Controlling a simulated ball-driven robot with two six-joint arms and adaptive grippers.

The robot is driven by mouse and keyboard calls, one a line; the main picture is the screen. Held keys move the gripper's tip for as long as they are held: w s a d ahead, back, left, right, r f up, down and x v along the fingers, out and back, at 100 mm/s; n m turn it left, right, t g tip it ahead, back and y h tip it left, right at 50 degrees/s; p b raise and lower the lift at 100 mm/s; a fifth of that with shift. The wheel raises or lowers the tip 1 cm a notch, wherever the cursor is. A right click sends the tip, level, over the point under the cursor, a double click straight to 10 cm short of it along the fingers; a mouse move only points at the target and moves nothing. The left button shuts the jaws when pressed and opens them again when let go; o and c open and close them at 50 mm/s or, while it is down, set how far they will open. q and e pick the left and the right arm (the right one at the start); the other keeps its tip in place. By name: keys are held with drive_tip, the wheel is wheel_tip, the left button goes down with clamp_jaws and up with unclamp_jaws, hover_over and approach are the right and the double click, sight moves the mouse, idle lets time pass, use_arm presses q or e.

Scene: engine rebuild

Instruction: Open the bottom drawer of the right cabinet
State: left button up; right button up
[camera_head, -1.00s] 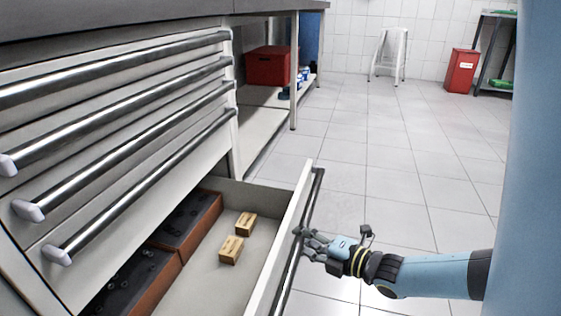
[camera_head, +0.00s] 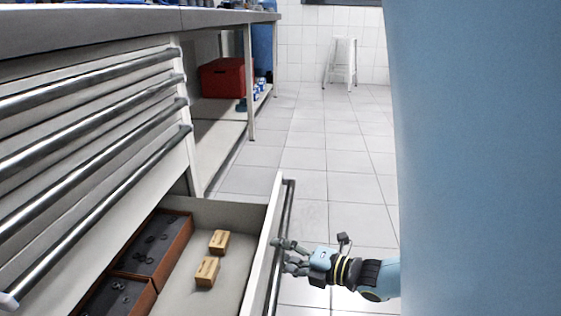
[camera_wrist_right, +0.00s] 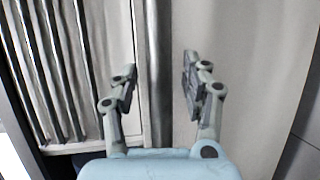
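The bottom drawer (camera_head: 232,213) of the cabinet is pulled well out, with its inside showing. Its front carries a long upright-looking metal bar handle (camera_head: 288,205). My right gripper (camera_head: 281,256) is at the outer side of this drawer front, by the handle. In the right wrist view the two fingers (camera_wrist_right: 158,80) are spread apart, with the handle bar (camera_wrist_right: 158,110) seen between them and a gap on each side. No firm grip on the bar shows. My left gripper is not in view.
The drawer holds dark parts in brown trays (camera_head: 155,250) and two small tan boxes (camera_head: 207,271). Closed drawers with bar handles (camera_head: 110,185) are above. A red box (camera_head: 226,78) sits on a shelf, and a white stool (camera_head: 341,62) stands far back. The tiled floor between is clear.

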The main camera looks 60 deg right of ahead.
drive_tip(key=shift+s, duration=0.1)
drive_tip(key=s+r, duration=0.2)
drive_tip(key=s, duration=0.9)
drive_tip(key=shift+s, duration=0.3)
